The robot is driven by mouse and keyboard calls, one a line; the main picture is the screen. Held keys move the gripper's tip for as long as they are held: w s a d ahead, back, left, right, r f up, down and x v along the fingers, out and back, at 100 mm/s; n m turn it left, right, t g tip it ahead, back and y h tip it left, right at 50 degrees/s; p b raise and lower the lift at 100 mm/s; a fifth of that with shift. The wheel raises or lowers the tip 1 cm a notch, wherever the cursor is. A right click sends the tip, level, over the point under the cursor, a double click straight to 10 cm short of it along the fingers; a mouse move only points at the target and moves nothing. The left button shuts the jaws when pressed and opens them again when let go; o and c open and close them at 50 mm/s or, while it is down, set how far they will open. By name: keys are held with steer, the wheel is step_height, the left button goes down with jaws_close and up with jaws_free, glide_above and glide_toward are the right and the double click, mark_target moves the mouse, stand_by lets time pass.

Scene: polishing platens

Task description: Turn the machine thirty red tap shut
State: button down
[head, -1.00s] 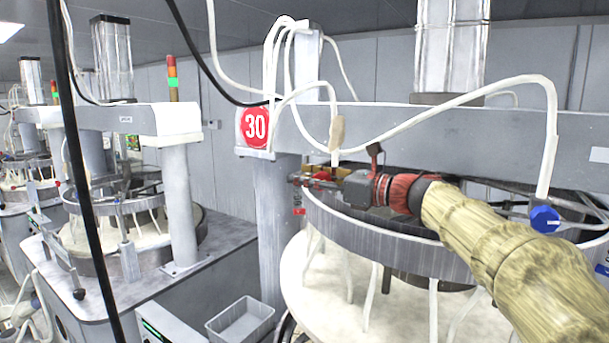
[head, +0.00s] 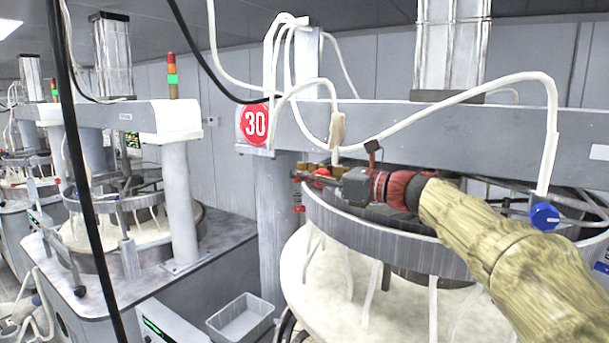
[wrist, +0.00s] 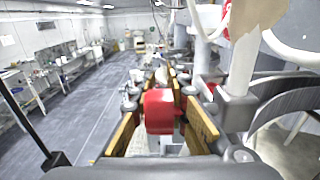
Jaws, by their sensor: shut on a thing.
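The red tap (wrist: 159,110) sits between my gripper's two yellow-edged fingers in the wrist view. My gripper (wrist: 162,125) is shut on it. In the head view my gripper (head: 318,178) reaches left from my arm to the red tap (head: 322,172), just below the beam of the machine with the round red 30 sign (head: 254,124). My fingers hide part of the tap there. I cannot tell the exact turn of its handle.
A blue tap (head: 545,217) hangs under a white hose at the right. A white hose (head: 337,130) drops close above my gripper. The machine's grey ring (head: 400,240) lies below my arm. A grey bin (head: 240,318) stands lower left. Open floor (wrist: 85,100) shows left in the wrist view.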

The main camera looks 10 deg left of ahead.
mark_target(317, 185)
steer(key=shift+h+p, duration=0.4)
steer(key=shift+p, duration=1.55)
steer(key=shift+s+d+f+g+h+p, duration=0.1)
steer(key=shift+d+f+g+h+p, duration=0.45)
steer(key=shift+h+p, duration=1.1)
steer(key=shift+s+d+f+g+h+p, duration=0.2)
steer(key=shift+f+g+h+p, duration=0.65)
steer(key=shift+h, duration=1.55)
steer(key=shift+s+d+f+g+h+p, duration=0.1)
steer(key=shift+d+f+g+h+p, duration=0.25)
steer(key=shift+f+g+h+p, duration=1.2)
steer(key=shift+d+r+t+h+b, duration=0.15)
steer(key=shift+r+t+h+b, duration=0.2)
steer(key=shift+r+t+h, duration=0.35)
steer(key=c, duration=1.7)
jaws_free()
